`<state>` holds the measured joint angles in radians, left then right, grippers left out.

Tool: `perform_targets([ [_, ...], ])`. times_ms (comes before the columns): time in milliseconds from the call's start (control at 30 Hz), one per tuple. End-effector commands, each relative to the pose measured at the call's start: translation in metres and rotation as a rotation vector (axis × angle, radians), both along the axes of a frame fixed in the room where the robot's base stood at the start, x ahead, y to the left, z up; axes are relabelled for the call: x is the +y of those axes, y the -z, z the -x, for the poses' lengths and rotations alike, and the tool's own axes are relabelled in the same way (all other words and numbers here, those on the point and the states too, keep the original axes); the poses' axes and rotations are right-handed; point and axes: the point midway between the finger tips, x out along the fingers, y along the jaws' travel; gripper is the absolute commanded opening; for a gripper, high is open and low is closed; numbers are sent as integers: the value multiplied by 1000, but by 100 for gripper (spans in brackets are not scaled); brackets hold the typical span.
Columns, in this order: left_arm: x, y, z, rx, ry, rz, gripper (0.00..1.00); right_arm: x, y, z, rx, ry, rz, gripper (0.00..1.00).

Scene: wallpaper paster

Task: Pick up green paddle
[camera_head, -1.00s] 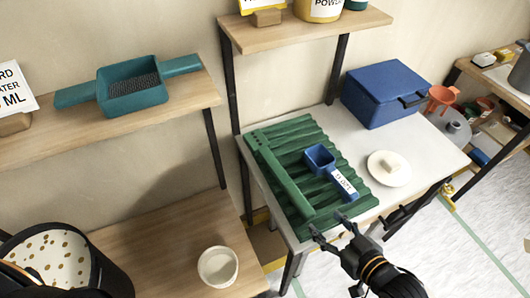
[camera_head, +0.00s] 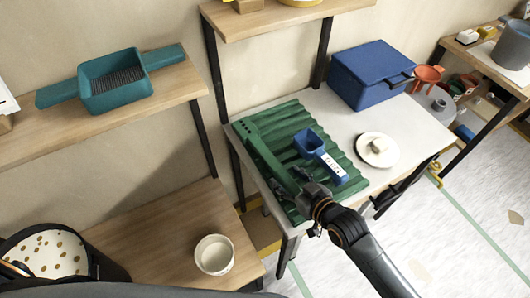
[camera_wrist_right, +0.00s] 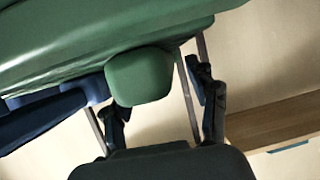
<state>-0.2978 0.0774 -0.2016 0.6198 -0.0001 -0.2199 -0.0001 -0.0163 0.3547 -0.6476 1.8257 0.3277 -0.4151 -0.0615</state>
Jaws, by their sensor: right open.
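The green paddle (camera_head: 268,160) shows as a long flat bar along the left side of a green ribbed board (camera_head: 335,165) on the white table. Its near end is hidden by my right gripper (camera_head: 303,183). My right gripper is open at that end, with its arm coming in from the lower right. In the right wrist view, a rounded green end (camera_wrist_right: 140,76) lies between the two open fingers (camera_wrist_right: 160,100), closer to the left one. I cannot tell whether a finger touches it. My left gripper does not show.
A white plate (camera_head: 365,155) and a blue box (camera_head: 352,80) stand on the table. A teal tray (camera_head: 114,90) sits on the left shelf, above a white cup (camera_head: 214,244).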

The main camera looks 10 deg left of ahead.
Motion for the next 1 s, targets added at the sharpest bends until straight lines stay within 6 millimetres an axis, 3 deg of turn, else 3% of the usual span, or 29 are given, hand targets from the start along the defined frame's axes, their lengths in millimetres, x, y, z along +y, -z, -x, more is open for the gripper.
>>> perform_targets([
  [133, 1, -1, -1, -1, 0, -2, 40, 10, 5, -11, -2, 0, -1, 58],
  [367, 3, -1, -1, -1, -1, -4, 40, 11, 7, -12, -1, 0, 0, 58],
  [400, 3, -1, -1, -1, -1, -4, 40, 11, 7, -12, -1, 0, 0, 56],
  [600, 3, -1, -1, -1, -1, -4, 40, 11, 7, -12, -1, 0, 1, 16],
  [700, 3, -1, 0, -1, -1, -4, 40, 11, 7, -12, -1, 0, 1, 0],
  [1000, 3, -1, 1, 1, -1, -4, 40, 11, 4, -12, -3, 0, -1, 0],
])
